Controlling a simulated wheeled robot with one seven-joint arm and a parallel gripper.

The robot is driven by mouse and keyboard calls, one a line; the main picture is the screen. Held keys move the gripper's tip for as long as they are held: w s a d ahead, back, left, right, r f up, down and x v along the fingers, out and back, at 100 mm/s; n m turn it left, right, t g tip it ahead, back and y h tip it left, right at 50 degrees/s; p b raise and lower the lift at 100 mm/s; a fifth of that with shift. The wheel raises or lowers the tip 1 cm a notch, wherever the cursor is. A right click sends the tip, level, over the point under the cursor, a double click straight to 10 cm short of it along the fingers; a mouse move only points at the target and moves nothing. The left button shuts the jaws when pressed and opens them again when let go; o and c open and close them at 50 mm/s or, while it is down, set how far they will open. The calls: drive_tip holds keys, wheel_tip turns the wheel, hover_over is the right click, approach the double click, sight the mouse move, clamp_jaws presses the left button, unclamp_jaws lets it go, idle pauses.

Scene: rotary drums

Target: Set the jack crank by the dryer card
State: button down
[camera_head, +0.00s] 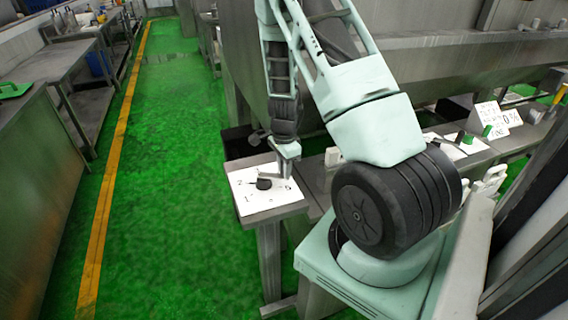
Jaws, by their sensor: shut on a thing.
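A white plate (247,201) with numbers around it tops a post at centre; "1" and "2" are legible on its left side. The black hub of the jack crank (263,184) sits on the plate. My gripper (284,172) comes down over the plate's right half, just right of the hub, and is shut on the crank's handle, which its fingers mostly hide. A white card (500,116) with handwriting, including what looks like "0%", stands at the right; its other words are too small to read.
Green-capped knobs (487,131) on white plates line the machine's ledge near the card. A large steel drum housing (420,60) stands behind. Green floor with a yellow line (112,170) is free at left, beside steel benches (40,150).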

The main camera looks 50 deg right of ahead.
drive_tip(key=m, duration=0.1)
drive_tip(key=a+m, duration=0.1)
drive_tip(key=shift+s+a+r+m, duration=0.1)
drive_tip(key=shift+s+a+m, duration=0.2)
drive_tip(key=shift+m, duration=0.1)
drive_tip(key=a+m, duration=0.1)
drive_tip(key=a+m+p, duration=0.1)
drive_tip(key=m, duration=0.1)
drive_tip(key=shift+s+m+p, duration=0.1)
drive_tip(key=shift+m+p, duration=0.2)
drive_tip(key=a+m, duration=0.1)
drive_tip(key=a+m+p, duration=0.1)
drive_tip(key=m, duration=0.1)
drive_tip(key=shift+w, duration=0.25)
drive_tip(key=shift+w+a+m+p, duration=0.25)
drive_tip(key=shift+m+p, duration=0.2)
drive_tip(key=shift+m, duration=0.25)
drive_tip(key=shift+w+a+m+p, duration=0.1)
drive_tip(key=shift+a+m+p, duration=0.3)
drive_tip(key=shift+m, duration=0.3)
drive_tip(key=c, duration=1.2)
unclamp_jaws()
wheel_tip(320, 180, up, 17)
drive_tip(key=p, duration=0.3)
drive_tip(key=shift+r, duration=0.15)
